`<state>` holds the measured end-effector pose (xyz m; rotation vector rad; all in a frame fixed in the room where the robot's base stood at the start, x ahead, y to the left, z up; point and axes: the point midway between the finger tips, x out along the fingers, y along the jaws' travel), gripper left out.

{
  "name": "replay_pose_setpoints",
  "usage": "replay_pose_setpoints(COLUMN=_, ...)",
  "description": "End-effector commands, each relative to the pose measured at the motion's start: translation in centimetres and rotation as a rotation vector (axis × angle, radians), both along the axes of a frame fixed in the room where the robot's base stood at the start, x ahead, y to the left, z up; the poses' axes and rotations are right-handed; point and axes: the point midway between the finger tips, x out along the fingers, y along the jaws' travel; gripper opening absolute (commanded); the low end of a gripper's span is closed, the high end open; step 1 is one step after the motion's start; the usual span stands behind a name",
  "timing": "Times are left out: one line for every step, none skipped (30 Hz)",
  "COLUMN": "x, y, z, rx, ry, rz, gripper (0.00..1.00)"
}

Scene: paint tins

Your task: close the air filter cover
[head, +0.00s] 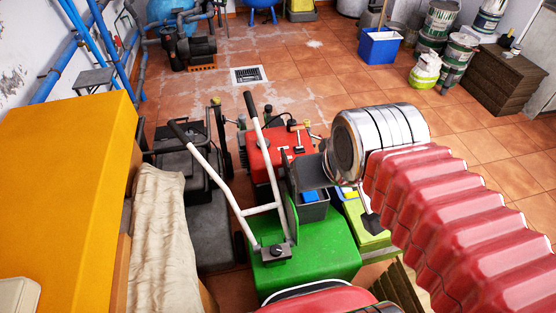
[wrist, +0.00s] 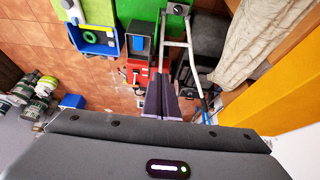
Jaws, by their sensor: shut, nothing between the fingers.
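A dark open box (head: 316,213) with a blue block (head: 310,197) inside, which looks like the air filter housing, sits at the green machine body (head: 325,250). The wrist view also shows the box (wrist: 140,60) and the blue block (wrist: 139,45). A thin upright green panel (head: 292,212) stands along the box's left side; it may be the open cover, but I cannot tell for sure. My dark gripper (head: 289,176) is above the box's left side, its fingers shut together and empty. The fingers show in the wrist view (wrist: 163,82). I cannot tell whether they touch the panel.
White handlebars (head: 262,210) rise left of the box, and a red engine (head: 275,150) lies behind it. A lime toolbox (head: 365,238) stands close on the right. An orange cabinet (head: 65,200) and a draped cloth (head: 157,235) are at left. Floor beyond is mostly clear.

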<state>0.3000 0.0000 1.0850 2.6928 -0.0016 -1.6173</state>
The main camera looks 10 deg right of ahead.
Motion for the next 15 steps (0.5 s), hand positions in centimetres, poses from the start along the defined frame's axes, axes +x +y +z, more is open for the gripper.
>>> replay_pose_setpoints(x=0.2, y=0.0, z=0.1, rx=-0.001, ry=0.005, rz=0.000, gripper=0.00)
replay_pose_setpoints(x=0.4, y=0.0, z=0.1, rx=-0.002, ry=0.009, rz=0.000, gripper=0.00)
replay_pose_setpoints(x=0.7, y=0.0, z=0.1, rx=-0.004, ry=0.015, rz=-0.001, gripper=0.00)
replay_pose_setpoints(x=1.0, y=0.0, z=0.2, rx=-0.005, ry=0.020, rz=-0.001, gripper=0.00)
replay_pose_setpoints(x=1.3, y=-0.2, z=0.3, rx=-0.007, ry=0.027, rz=-0.002, gripper=0.00)
replay_pose_setpoints(x=1.8, y=-0.4, z=0.4, rx=-0.010, ry=0.035, rz=-0.005, gripper=0.00)
replay_pose_setpoints(x=2.2, y=-0.4, z=0.4, rx=-0.012, ry=0.044, rz=-0.007, gripper=0.00)
replay_pose_setpoints(x=2.6, y=-0.4, z=0.5, rx=-0.015, ry=0.051, rz=-0.007, gripper=0.00)
replay_pose_setpoints(x=3.2, y=-0.4, z=0.6, rx=-0.019, ry=0.062, rz=-0.008, gripper=0.00)
replay_pose_setpoints(x=3.7, y=-0.4, z=0.7, rx=-0.023, ry=0.070, rz=-0.009, gripper=0.00)
replay_pose_setpoints(x=4.2, y=-0.4, z=0.7, rx=-0.025, ry=0.079, rz=-0.010, gripper=0.00)
replay_pose_setpoints(x=4.9, y=-0.3, z=0.8, rx=-0.030, ry=0.089, rz=-0.012, gripper=0.00)
replay_pose_setpoints(x=5.3, y=-0.3, z=0.7, rx=-0.034, ry=0.098, rz=-0.013, gripper=0.00)
replay_pose_setpoints(x=5.9, y=-0.3, z=0.8, rx=-0.038, ry=0.104, rz=-0.014, gripper=0.00)
replay_pose_setpoints(x=6.5, y=-0.2, z=0.7, rx=-0.042, ry=0.115, rz=-0.017, gripper=0.00)
